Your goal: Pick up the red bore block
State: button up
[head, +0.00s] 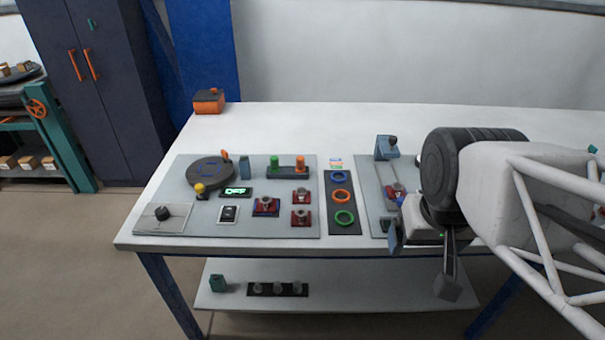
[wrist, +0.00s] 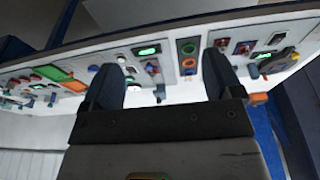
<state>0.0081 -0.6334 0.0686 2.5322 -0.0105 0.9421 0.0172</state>
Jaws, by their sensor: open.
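Several small red blocks lie on the grey panels, and I cannot tell which one is the bore block. Another red piece (head: 396,189) is on the right panel, partly hidden by my arm. My gripper (head: 421,260) is open and empty at the table's front edge, right of these blocks. In the wrist view its fingers (wrist: 162,72) are spread, with the panels beyond them.
A dark strip (head: 332,222) with blue, orange and green rings lies between the panels. A round dark turntable (head: 209,174), green and orange cylinders (head: 288,164) and a blue upright clamp (head: 387,147) stand nearby. An orange box (head: 208,101) is at the back left.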

jog(key=shift+c, duration=1.4)
jog(key=w+a+f+m+g, duration=0.15)
jog(key=w+a+m, duration=0.25)
jog(key=w, duration=0.8)
jog(key=w+a+f+m, duration=0.25)
jog(key=w+m, duration=0.25)
jog(key=w, duration=0.7)
jog(key=w+a+f+m, duration=0.4)
jog(key=w+a+f, duration=0.2)
jog(key=w+f, duration=0.2)
jog(key=w+a+f+m+g, duration=0.1)
jog(key=w+a+f+m, duration=0.3)
jog(key=w+a+f, duration=0.3)
jog(key=w+f, duration=0.1)
jog(key=w, duration=0.3)
jog(key=shift+m, duration=0.4)
jog(key=shift+w, duration=0.1)
